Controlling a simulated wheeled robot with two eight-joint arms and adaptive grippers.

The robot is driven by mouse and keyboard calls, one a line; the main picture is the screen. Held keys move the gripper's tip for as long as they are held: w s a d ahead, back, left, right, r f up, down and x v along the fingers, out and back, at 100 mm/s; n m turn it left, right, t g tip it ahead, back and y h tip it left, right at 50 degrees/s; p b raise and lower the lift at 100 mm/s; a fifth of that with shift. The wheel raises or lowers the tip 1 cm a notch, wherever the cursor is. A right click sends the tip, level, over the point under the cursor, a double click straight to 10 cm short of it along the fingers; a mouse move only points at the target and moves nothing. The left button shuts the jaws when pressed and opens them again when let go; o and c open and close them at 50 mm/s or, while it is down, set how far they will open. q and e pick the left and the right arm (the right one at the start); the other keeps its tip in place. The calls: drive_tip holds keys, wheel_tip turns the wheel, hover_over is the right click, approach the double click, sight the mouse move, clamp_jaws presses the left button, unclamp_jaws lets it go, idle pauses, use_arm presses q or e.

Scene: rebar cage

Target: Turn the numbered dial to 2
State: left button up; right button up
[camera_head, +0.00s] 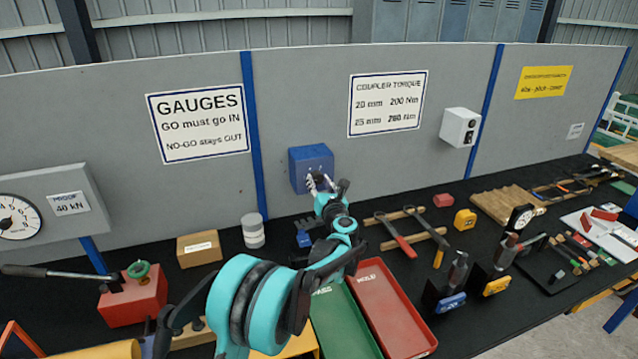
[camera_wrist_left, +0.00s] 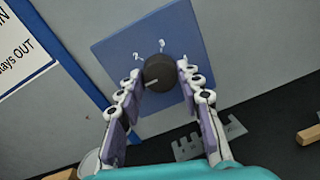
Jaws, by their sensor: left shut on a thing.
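The numbered dial is a dark round knob (camera_wrist_left: 160,73) on a blue box (camera_head: 311,163) fixed to the grey partition, in the middle of the head view. A light pointer line on the knob points to the lower left in the left wrist view. White figures show above the knob; one at the upper left looks like a 2, the others are unclear or hidden. My left gripper (camera_head: 318,183) reaches up to the box's front. In the left wrist view its two fingers (camera_wrist_left: 158,84) are shut on the knob from both sides. My right gripper is in neither view.
Below the box the black bench holds a green tray (camera_head: 342,322), a red tray (camera_head: 392,305), a cardboard box (camera_head: 199,248) and several hand tools. A white stacked container (camera_head: 252,231) stands left of the arm. A white box (camera_head: 460,128) is on the partition.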

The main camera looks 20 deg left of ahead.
use_arm(q)
drive_tip(key=m+p, duration=0.1)
drive_tip(key=m, duration=0.4)
drive_tip(key=shift+m+g, duration=0.3)
drive_tip(key=shift+m, duration=0.1)
drive_tip(key=m+p, duration=0.1)
drive_tip(key=m, duration=0.4)
drive_tip(key=shift+d, duration=0.1)
idle(0.4)
drive_tip(key=o, duration=1.2)
drive_tip(key=shift+c, duration=0.2)
